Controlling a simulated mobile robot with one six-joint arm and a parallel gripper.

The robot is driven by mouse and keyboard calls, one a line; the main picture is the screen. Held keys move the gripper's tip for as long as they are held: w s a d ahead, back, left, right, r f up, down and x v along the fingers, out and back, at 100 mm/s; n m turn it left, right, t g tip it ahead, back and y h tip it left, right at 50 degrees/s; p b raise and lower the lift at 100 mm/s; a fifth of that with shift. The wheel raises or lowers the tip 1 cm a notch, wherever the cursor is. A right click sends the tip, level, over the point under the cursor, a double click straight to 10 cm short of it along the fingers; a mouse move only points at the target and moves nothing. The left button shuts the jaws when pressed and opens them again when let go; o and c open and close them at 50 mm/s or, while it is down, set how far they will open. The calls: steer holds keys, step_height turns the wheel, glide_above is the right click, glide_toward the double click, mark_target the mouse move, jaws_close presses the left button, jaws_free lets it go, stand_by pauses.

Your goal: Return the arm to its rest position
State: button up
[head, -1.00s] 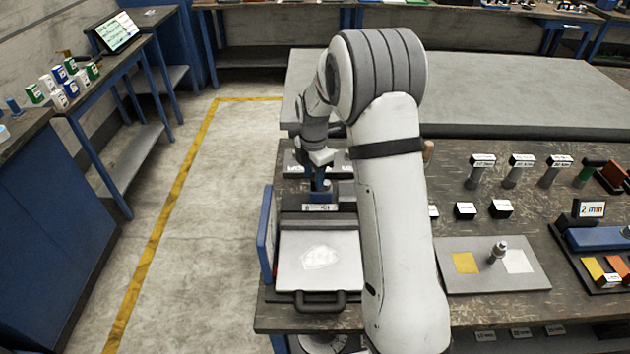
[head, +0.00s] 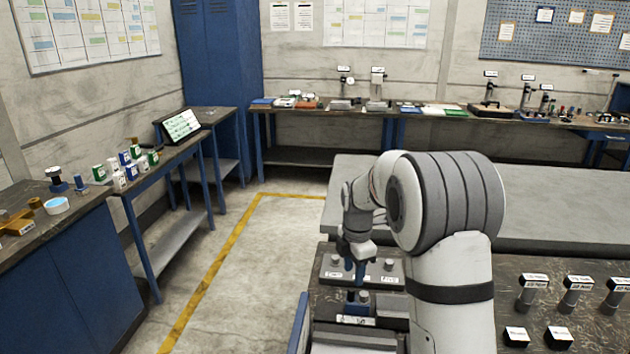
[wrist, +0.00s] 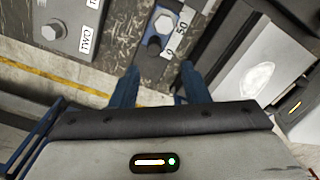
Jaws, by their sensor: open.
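My arm (head: 450,290) rises at the right of the head view and bends over and down at the elbow. My gripper (head: 357,275) points down over the bench near its left edge. In the wrist view, its two blue fingers stand apart with nothing between their tips (wrist: 160,84). A grey round-topped knob (wrist: 163,22) beside a label reading "50" lies beyond the tips. Whether a finger touches anything below is not clear.
A dark plate with a knob and a "TWO" label (wrist: 62,28) lies near the gripper. A light panel with a white patch (wrist: 255,75) is at the right. The bare grey slab (head: 545,215) behind is clear. Small labelled blocks (head: 515,337) stand right of my arm.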

steer(key=s+r+m+t, duration=0.1)
steer(key=s+r+m, duration=0.2)
steer(key=s+m, duration=0.4)
steer(key=s+d+r+m+t, duration=0.1)
steer(key=s+r+m, duration=0.2)
steer(key=s+m, duration=0.4)
steer(key=s+d+r+m, duration=0.1)
steer(key=s+r+m, duration=0.2)
steer(key=s+m, duration=0.4)
steer(key=s, duration=0.9)
steer(key=shift+m+t, duration=0.3)
steer(key=shift+t, duration=0.1)
